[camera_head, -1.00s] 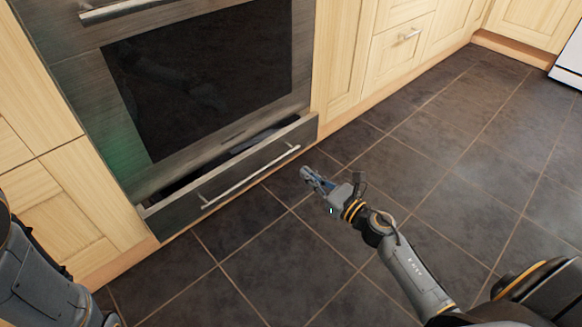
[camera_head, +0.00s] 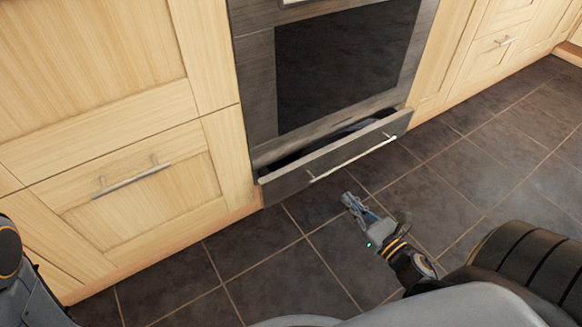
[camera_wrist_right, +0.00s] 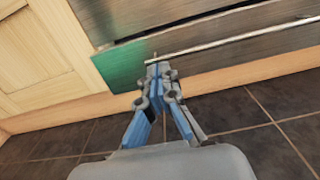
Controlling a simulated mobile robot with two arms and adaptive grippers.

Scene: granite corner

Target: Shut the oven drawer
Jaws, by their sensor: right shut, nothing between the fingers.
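The oven drawer (camera_head: 335,158) is the dark front under the oven, pulled out a little, with its dark inside showing behind the top edge. Its long bar handle (camera_head: 352,158) runs along the front. My right gripper (camera_head: 347,197) is shut and empty, low over the floor in front of the drawer, apart from it in the head view. In the right wrist view the closed fingertips (camera_wrist_right: 158,68) point at the drawer front (camera_wrist_right: 210,50), near the left end of the handle (camera_wrist_right: 230,37); I cannot tell if they touch. My left gripper is not in view.
The oven (camera_head: 345,60) stands above the drawer. Light wood cabinets (camera_head: 140,190) flank it on both sides; one drawer at left has a bar handle (camera_head: 135,178). Dark floor tiles (camera_head: 250,270) in front are clear.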

